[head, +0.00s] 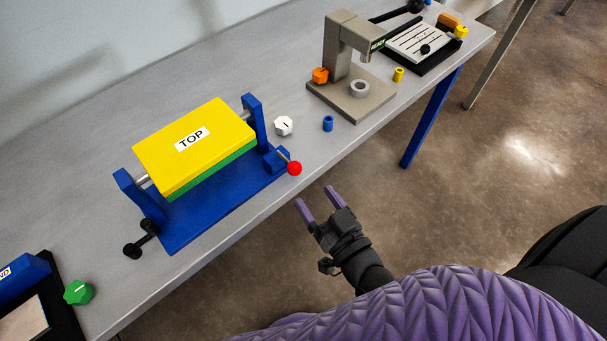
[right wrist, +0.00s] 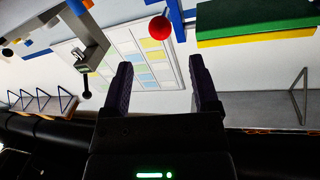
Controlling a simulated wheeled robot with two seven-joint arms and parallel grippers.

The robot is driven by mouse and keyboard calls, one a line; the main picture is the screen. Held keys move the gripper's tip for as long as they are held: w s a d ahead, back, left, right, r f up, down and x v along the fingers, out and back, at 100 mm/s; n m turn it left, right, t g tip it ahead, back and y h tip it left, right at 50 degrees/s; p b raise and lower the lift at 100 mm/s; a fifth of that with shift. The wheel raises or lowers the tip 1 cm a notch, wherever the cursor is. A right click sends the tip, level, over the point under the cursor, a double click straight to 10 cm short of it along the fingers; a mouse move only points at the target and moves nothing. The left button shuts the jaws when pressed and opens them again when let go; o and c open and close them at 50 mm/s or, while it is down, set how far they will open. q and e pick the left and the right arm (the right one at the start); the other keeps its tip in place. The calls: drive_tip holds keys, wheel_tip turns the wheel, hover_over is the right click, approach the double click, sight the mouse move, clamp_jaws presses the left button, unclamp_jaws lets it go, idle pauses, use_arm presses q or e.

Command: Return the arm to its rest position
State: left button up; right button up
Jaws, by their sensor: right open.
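My right gripper (head: 318,200) is open and empty, with purple fingers. In the head view it hangs off the front edge of the bench, over the floor, apart from everything on the bench. In the right wrist view its two fingers (right wrist: 160,85) stand apart with nothing between them. The nearest thing is the red ball knob (head: 294,168) of the blue fixture, just beyond the fingertips; it also shows in the right wrist view (right wrist: 159,28). My left gripper is not in view.
A blue fixture (head: 190,228) holds a yellow-over-green block (head: 215,135) marked TOP. A grey press (head: 345,50), a white knob (head: 283,126), a blue cylinder (head: 328,123) and a green knob (head: 78,292) are on the grey bench (head: 60,190). The floor beside my right gripper is clear.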

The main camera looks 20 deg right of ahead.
drive_tip(key=shift+s+d, duration=0.1)
drive_tip(key=shift+s, duration=0.45)
drive_tip(key=s+f+n+g, duration=0.1)
drive_tip(key=s+f+g, duration=0.15)
drive_tip(key=f, duration=0.45)
drive_tip(key=s+f+g, duration=0.2)
drive_tip(key=f+g, duration=0.1)
drive_tip(key=f, duration=0.4)
drive_tip(key=s+d+f+n+g+h, duration=0.1)
drive_tip(key=s+d+f+g, duration=0.1)
drive_tip(key=s+f+g, duration=0.4)
drive_tip(key=s+d+f+n+g+h+b, duration=0.1)
drive_tip(key=s+d+f+g+h, duration=0.1)
drive_tip(key=s+f+g, duration=0.3)
drive_tip(key=s+f, duration=0.4)
drive_tip(key=s, duration=0.6)
drive_tip(key=shift+s+d+f+g, duration=0.2)
drive_tip(key=shift+s+f+g, duration=0.05)
drive_tip(key=shift+f+g, duration=0.15)
